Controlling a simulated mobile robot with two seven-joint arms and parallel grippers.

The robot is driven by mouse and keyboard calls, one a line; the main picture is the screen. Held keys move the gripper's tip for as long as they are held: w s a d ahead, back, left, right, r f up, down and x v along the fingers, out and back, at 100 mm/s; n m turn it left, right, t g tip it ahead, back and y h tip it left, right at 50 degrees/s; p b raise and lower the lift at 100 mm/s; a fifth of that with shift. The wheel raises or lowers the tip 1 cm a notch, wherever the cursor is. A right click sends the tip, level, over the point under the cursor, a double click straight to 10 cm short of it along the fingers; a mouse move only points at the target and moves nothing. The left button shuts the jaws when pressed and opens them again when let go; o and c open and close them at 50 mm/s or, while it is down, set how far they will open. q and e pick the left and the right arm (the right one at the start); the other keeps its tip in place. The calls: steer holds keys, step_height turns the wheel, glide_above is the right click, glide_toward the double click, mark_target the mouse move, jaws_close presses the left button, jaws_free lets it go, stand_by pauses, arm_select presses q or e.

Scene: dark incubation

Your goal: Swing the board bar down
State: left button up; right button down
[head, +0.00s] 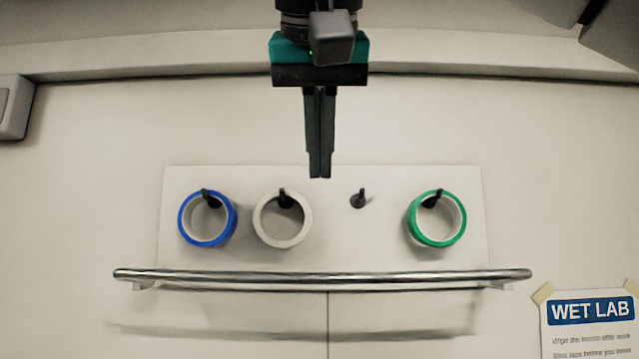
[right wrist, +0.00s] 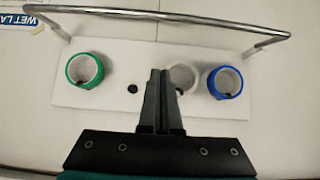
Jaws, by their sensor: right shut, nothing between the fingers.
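The chrome board bar (head: 320,280) runs left to right along the lower side of the white board (head: 335,235) in the head view, standing a little off it. In the right wrist view, the bar (right wrist: 150,15) crosses the top, and its ends bend back to mounts beside the board (right wrist: 115,105). My right gripper (head: 319,177) comes in from the top, shut and empty. In the head view its fingertips overlap the board's upper edge, apart from the bar. The fingers also show in the right wrist view (right wrist: 159,72), pointing toward the board. My left gripper is out of view.
Black pegs on the board hold a blue tape roll (head: 182,225), a white roll (head: 284,243) and a green roll (head: 438,243). One peg (head: 359,200) is bare. A WET LAB sign (head: 590,310) is at the lower right; a grey box (head: 12,107) is at the left.

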mark_target(321, 274)
steer(key=x, duration=0.8)
steer(key=shift+b, duration=0.3)
steer(key=f, duration=0.1)
steer(key=f+b, duration=0.1)
steer(key=shift+s+f, duration=0.3)
steer(key=shift+f, duration=0.1)
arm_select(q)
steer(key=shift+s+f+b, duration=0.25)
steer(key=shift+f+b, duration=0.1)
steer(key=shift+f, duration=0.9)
arm_select(e)
steer(key=shift+s+f, duration=0.3)
steer(key=shift+f, duration=0.3)
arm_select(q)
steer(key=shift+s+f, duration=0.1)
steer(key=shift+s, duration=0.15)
